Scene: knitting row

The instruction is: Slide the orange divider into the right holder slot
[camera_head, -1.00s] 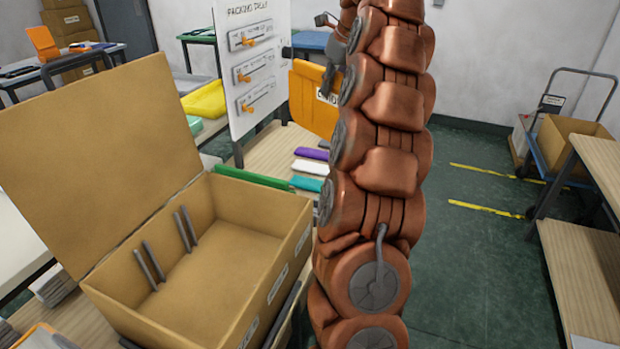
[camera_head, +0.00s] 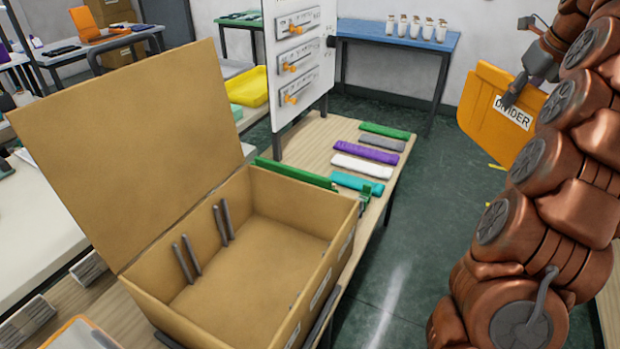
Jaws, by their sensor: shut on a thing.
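The orange divider (camera_head: 485,100) is a flat panel with a white label reading DIVIDER. It hangs in the air at the upper right, tilted, beyond the work table's right edge. My gripper (camera_head: 512,97) is shut on it near the label; the fingertips are small and partly hard to make out. The open cardboard box (camera_head: 335,235) stands at the lower left with its lid up. Inside it are two pairs of grey upright rails, the left holder slot (camera_head: 187,258) and the right holder slot (camera_head: 223,222). Nothing stands between either pair. The divider is well apart from the box.
A white panel with orange-knobbed fixtures (camera_head: 300,85) stands behind the box. A green bar (camera_head: 295,174) lies along the box's back edge. Several folded cloths (camera_head: 370,155) lie on the wooden table (camera_head: 325,135). Green floor is open between the table and my arm.

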